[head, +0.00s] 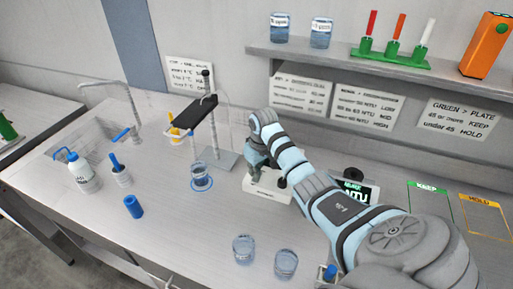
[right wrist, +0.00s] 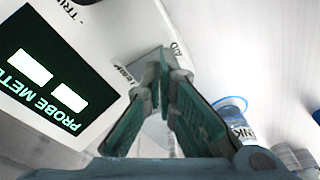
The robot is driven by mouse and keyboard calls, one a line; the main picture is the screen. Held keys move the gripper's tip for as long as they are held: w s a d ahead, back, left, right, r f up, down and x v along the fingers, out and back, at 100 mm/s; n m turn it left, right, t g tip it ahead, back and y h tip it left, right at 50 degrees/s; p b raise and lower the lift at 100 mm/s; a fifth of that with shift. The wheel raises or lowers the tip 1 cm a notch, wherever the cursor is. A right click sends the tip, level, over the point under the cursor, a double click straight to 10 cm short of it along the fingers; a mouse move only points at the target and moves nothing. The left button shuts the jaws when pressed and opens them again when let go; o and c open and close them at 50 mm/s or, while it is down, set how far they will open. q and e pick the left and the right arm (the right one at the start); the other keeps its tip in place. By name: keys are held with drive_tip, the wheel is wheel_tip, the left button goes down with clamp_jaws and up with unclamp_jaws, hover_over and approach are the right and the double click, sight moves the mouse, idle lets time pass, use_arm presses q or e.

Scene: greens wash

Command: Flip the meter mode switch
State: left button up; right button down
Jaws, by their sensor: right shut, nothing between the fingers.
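The probe meter is a white box (head: 262,191) on the bench in the middle of the head view, partly covered by my right arm. In the right wrist view its white face (right wrist: 110,35) carries a dark screen (right wrist: 38,75) with two white blocks and the words PROBE METER. My right gripper (head: 256,165) is over the box. In the right wrist view its fingertips (right wrist: 160,58) are together and empty, in front of a small grey patch with lettering beside it. The mode switch cannot be made out; the fingers cover that area. My left gripper is out of view.
A beaker (head: 201,176) stands on a blue ring left of the meter, near a stand with a black arm (head: 195,112). Two beakers (head: 243,249) are at the front. An NTU display (head: 357,191) stands behind my forearm. A shelf (head: 370,62) overhangs the back.

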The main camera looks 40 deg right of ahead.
drive_tip(key=shift+r+p, duration=0.45)
drive_tip(key=shift+r, duration=0.5)
drive_tip(key=shift+r+b, duration=0.3)
drive_tip(key=shift+r, duration=1.8)
